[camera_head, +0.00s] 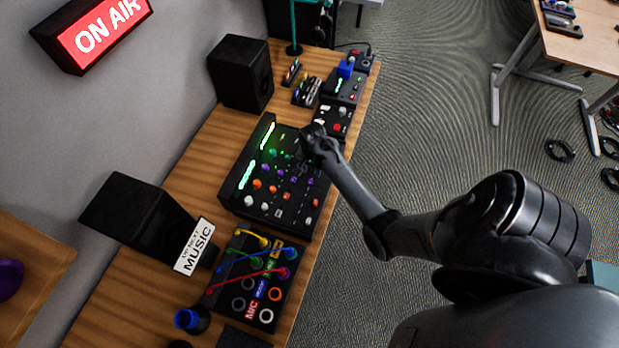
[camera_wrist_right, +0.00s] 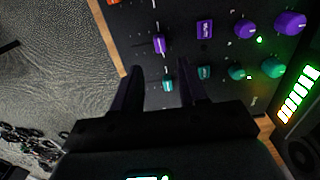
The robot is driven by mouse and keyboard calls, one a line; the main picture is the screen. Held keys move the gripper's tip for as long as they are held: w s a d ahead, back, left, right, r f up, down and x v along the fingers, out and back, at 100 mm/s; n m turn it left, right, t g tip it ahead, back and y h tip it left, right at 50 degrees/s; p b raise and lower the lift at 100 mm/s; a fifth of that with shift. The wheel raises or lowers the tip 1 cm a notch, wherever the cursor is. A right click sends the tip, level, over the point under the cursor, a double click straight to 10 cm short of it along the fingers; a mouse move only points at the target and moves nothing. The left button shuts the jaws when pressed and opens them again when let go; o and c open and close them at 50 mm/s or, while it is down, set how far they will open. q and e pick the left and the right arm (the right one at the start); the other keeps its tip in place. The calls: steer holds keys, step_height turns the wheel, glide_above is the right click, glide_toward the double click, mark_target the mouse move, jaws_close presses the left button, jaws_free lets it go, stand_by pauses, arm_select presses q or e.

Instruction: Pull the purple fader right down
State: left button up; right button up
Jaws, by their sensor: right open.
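The purple fader (camera_wrist_right: 158,44) is a small upright cap on the black mixer (camera_head: 232,188). In the right wrist view it stands in its slot, just beyond the fingertips and roughly in line with the gap between them. My right gripper (camera_wrist_right: 160,68) is open with nothing held. A teal fader (camera_wrist_right: 168,85) shows between its two dark fingers. In the head view my right gripper (camera_head: 308,138) hovers over the far right part of the mixer and hides some controls there. My left gripper is not in view.
Beside the purple fader are a purple button (camera_wrist_right: 205,29) and purple knobs (camera_wrist_right: 290,23). A patch box with coloured cables (camera_head: 240,285) sits nearer on the desk. Small controllers (camera_head: 332,121) stand beyond the mixer, and a black speaker (camera_head: 240,74) is at the back.

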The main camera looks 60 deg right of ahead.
mark_target(311, 180)
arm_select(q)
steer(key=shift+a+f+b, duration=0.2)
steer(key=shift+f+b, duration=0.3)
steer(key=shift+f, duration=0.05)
arm_select(e)
steer(key=shift+f, duration=3.15)
